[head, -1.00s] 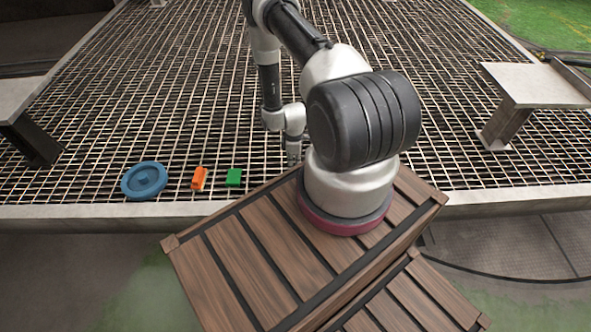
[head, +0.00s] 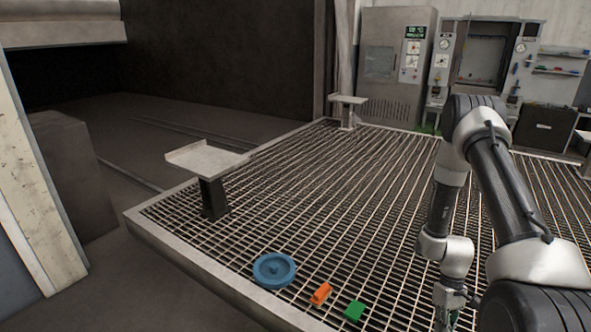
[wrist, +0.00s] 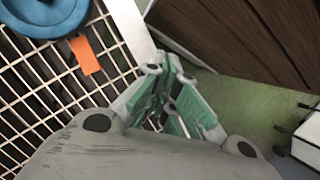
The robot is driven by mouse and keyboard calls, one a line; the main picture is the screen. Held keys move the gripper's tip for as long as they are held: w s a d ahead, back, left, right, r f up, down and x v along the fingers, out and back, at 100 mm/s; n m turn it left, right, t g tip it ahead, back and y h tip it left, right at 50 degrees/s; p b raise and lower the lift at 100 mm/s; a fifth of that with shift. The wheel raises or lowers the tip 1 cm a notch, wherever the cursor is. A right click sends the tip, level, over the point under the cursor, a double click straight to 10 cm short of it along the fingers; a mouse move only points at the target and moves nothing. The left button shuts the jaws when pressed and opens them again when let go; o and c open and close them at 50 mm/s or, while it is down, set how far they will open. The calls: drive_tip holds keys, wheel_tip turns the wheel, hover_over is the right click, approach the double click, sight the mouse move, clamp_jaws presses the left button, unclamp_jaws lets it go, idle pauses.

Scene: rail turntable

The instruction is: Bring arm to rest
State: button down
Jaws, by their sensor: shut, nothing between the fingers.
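My arm reaches over the metal grating at the right of the head view, bent with its wrist pointing down. My gripper (head: 447,318) is at the bottom edge of that view, partly cut off. In the wrist view my gripper (wrist: 178,122) shows its green-padded fingers drawn together with nothing held. The orange piece (wrist: 85,55) and the blue dish (wrist: 45,14) also show in the wrist view, apart from the fingers.
The grating platform (head: 190,262) has a pale raised edge. A grey stand (head: 207,160) rises at its left side and another (head: 347,108) at the back. Cabinets (head: 398,70) stand along the far wall. In the wrist view, brown wooden planks (wrist: 232,32) are close to the gripper.

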wheel_tip(320, 180, up, 28)
drive_tip(key=a+m, duration=0.3)
drive_tip(key=m, duration=0.1)
drive_tip(key=s+a+r+t, duration=0.1)
drive_tip(key=s+r+t, duration=0.2)
drive_tip(key=r, duration=0.5)
drive_tip(key=s+a+r+t, duration=0.2)
drive_tip(key=s+r+t, duration=0.1)
drive_tip(key=r, duration=0.5)
drive_tip(key=s+a+r+n+t+h, duration=0.1)
drive_tip(key=s+r+t, duration=0.2)
drive_tip(key=r, duration=0.4)
drive_tip(key=shift+s+a+r, duration=0.3)
drive_tip(key=shift+s+r, duration=0.05)
drive_tip(key=shift+r, duration=0.05)
